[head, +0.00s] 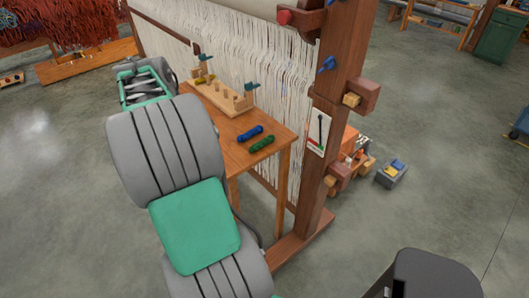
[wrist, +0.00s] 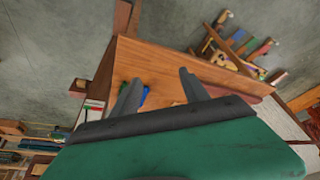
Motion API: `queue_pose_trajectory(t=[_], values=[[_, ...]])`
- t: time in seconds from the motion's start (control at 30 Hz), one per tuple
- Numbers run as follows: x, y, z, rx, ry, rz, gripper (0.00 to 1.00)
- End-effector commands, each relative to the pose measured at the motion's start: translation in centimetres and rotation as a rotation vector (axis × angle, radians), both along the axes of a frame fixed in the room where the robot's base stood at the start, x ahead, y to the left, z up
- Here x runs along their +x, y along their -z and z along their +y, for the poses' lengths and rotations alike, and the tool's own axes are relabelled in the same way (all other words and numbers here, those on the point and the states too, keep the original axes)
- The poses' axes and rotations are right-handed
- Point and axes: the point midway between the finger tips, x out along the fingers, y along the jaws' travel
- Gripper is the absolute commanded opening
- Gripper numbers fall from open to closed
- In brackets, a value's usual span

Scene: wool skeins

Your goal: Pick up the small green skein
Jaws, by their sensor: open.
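The small dark green skein (head: 261,145) lies on the wooden table (head: 226,152) near its right end in the head view. A blue skein (head: 250,133) lies just behind it, roughly parallel. My gripper (wrist: 160,88) is open in the wrist view, its two dark fingers apart over the brown table top (wrist: 170,65), with nothing seen held. Part of the blue skein (wrist: 146,93) shows beside the left finger. I cannot make out the green skein clearly in the wrist view; the finger may hide it. My arm covers the table's left part in the head view.
A wooden peg rack (head: 228,97) stands on the table behind the skeins, with teal pieces and a yellowish skein near it. The tall loom post (head: 333,120) and white warp threads (head: 270,60) border the table. A grey box (head: 391,173) sits on the floor at the right.

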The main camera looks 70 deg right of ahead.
Motion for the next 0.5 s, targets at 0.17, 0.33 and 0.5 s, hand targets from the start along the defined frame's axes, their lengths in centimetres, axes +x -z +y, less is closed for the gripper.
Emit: queue_pose_trajectory(t=[0.17,0.33,0.5], values=[[-8.4,7.5,-12.7,-0.019,0.484,0.005,0.53],[-11.0,9.4,-15.4,-0.029,0.597,0.004,0.53],[-11.5,11.4,-16.0,-0.028,0.595,0.005,0.53]])
